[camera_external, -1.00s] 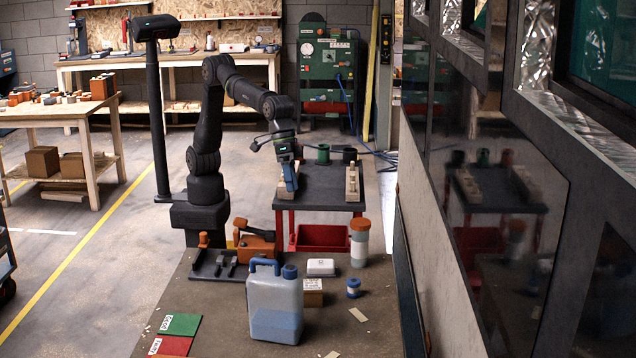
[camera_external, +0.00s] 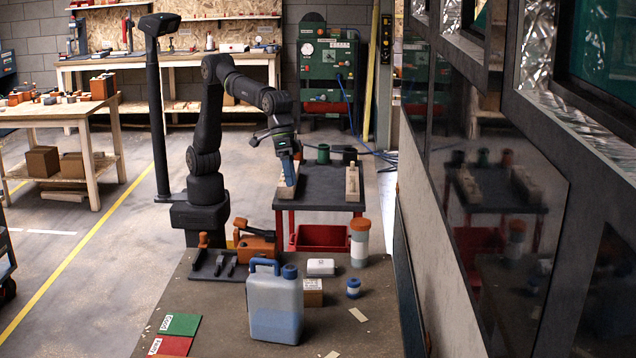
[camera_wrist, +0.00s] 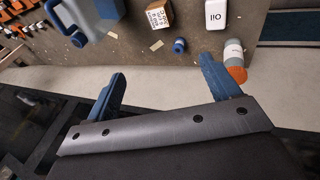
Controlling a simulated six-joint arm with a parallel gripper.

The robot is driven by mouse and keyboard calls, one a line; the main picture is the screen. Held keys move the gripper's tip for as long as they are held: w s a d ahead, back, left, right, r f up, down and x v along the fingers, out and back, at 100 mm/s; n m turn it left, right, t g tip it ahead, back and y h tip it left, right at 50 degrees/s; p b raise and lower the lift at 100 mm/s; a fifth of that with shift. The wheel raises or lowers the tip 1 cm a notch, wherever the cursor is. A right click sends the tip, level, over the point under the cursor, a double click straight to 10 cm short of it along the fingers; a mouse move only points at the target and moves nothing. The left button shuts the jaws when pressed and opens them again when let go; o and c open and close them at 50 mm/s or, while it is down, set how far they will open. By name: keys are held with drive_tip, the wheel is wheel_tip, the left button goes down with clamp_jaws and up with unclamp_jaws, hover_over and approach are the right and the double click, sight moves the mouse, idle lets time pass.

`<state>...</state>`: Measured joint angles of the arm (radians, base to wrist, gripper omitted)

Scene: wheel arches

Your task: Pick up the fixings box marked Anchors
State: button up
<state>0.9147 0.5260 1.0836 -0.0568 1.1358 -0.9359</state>
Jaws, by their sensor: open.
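A small brown cardboard box (camera_external: 313,293) with a white label stands on the bench behind the blue jerrycan (camera_external: 275,305), which partly hides it. In the wrist view the box (camera_wrist: 159,16) shows near the top edge, its printed label too small to read. It is the likely Anchors box, but I cannot confirm the marking. My gripper (camera_external: 290,180) is well behind the bench, above the dark cart. In the wrist view my gripper (camera_wrist: 162,68) has its blue fingers wide apart with nothing between them. The box lies beyond the fingertips, not touching them.
Near the box are a white box (camera_external: 320,267), a small blue-capped jar (camera_external: 353,288) and an orange-capped bottle (camera_external: 360,243). An orange tool case (camera_external: 257,243) and a dark rack (camera_external: 214,264) stand at left. Green (camera_external: 181,324) and red mats lie front left. A panelled wall borders the right.

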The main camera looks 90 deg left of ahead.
drive_tip(key=shift+d, duration=0.1)
drive_tip(key=m+g+y, duration=0.2)
drive_tip(key=m+y, duration=0.2)
drive_tip(key=m, duration=1.3)
hover_over(311, 284)
wheel_tip(311, 284, down, 14)
drive_tip(key=f, duration=1.1)
drive_tip(key=shift+s+d+f, duration=0.15)
drive_tip(key=shift+s+f, duration=0.15)
drive_tip(key=shift+f, duration=0.05)
drive_tip(key=shift+w+f, duration=0.2)
drive_tip(key=shift+f, duration=1.15)
drive_tip(key=shift+w+f, duration=0.15)
drive_tip(key=shift+f, duration=1.15)
drive_tip(key=shift+r, duration=0.1)
drive_tip(key=c, duration=1.6)
drive_tip(key=shift+o, duration=0.2)
drive_tip(key=shift+r, duration=0.1)
